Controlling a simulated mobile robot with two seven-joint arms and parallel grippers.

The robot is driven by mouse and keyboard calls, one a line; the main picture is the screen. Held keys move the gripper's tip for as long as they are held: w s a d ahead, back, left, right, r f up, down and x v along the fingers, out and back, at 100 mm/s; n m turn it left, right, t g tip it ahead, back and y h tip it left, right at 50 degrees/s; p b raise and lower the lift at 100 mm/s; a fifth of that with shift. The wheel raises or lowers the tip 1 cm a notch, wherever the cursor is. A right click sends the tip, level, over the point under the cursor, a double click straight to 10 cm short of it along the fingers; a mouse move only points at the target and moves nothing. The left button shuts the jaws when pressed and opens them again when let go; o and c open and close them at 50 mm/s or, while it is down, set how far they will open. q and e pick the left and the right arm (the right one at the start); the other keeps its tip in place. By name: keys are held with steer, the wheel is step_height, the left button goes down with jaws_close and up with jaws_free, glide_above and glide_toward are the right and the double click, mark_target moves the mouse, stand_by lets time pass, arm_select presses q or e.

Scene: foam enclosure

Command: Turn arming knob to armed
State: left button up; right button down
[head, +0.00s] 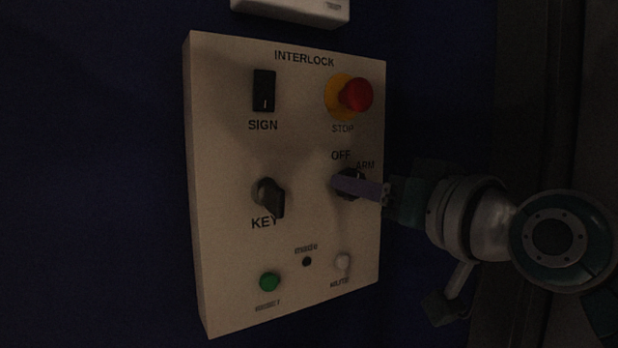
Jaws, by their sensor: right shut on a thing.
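The interlock panel (222,220) is a pale box on a dark blue wall. Its dark arming knob (357,174) is at the right of the middle row, below the labels OFF and ARM. My right gripper (352,184) reaches in from the right and is shut on the knob. A purple-grey finger covers much of the knob, so I cannot tell exactly where its pointer stands. My left gripper is not in view.
A red STOP button (357,94) on a yellow base juts out above the knob. A black SIGN switch (264,90), a KEY switch (269,196) and a green button (269,281) are on the left. A white box (295,10) is above the panel.

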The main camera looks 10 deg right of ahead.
steer(key=shift+d+r+m+g+p, duration=0.1)
steer(key=shift+m+g+p, duration=0.4)
steer(key=shift+m+p, duration=3.75)
steer(key=shift+m+b, duration=0.65)
steer(key=shift+m, duration=0.3)
steer(key=shift+c, duration=2)
jaws_free()
